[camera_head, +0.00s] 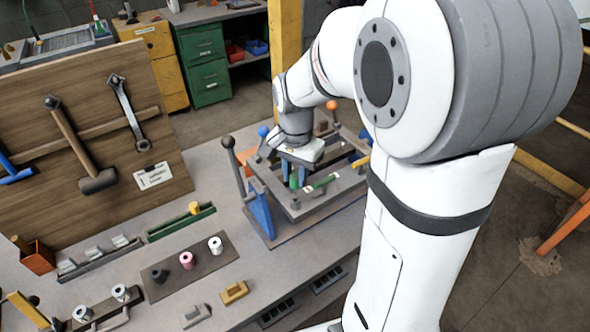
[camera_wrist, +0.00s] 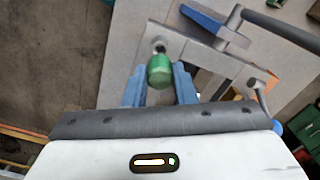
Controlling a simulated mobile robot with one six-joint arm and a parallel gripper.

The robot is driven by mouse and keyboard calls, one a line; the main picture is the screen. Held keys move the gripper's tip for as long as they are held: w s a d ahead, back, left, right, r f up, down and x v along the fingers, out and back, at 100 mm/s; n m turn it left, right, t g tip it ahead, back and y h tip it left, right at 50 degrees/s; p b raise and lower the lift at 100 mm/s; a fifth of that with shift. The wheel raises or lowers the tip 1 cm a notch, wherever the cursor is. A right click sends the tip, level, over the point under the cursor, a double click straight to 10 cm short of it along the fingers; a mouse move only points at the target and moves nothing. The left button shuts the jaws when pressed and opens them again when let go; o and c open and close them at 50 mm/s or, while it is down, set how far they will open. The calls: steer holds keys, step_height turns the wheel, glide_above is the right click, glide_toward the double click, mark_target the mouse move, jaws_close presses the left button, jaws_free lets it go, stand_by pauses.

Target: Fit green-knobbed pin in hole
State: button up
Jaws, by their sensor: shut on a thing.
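The green-knobbed pin shows by its rounded green knob (camera_wrist: 160,71) in the wrist view, between the two blue fingers of my gripper (camera_wrist: 160,84). My gripper is shut on the knob. The pin's shank is mostly hidden by the knob. A round hole with a pale rim (camera_wrist: 159,46) shows just beyond the knob in the grey plate (camera_wrist: 137,30). I cannot tell whether the pin's tip is in a hole. In the head view, my gripper (camera_head: 297,176) points down over the grey frame of the fixture (camera_head: 330,200), and the green knob (camera_head: 293,183) shows just under it.
A blue bracket with a dark lever (camera_head: 261,212) stands at the fixture's left. A tool board (camera_head: 90,130) stands behind.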

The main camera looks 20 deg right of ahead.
mark_target(295, 187)
steer(key=shift+f, duration=0.15)
steer(key=shift+f, duration=0.15)
steer(key=shift+f, duration=0.25)
steer(key=shift+f+b, duration=1.6)
steer(key=shift+f, duration=0.2)
stand_by(0.8)
steer(key=o, duration=1.1)
steer(key=shift+c, duration=0.2)
steer(key=shift+r, duration=0.15)
step_height(295, 187, up, 8)
steer(key=shift+f+b, duration=0.2)
steer(key=shift+b, duration=0.15)
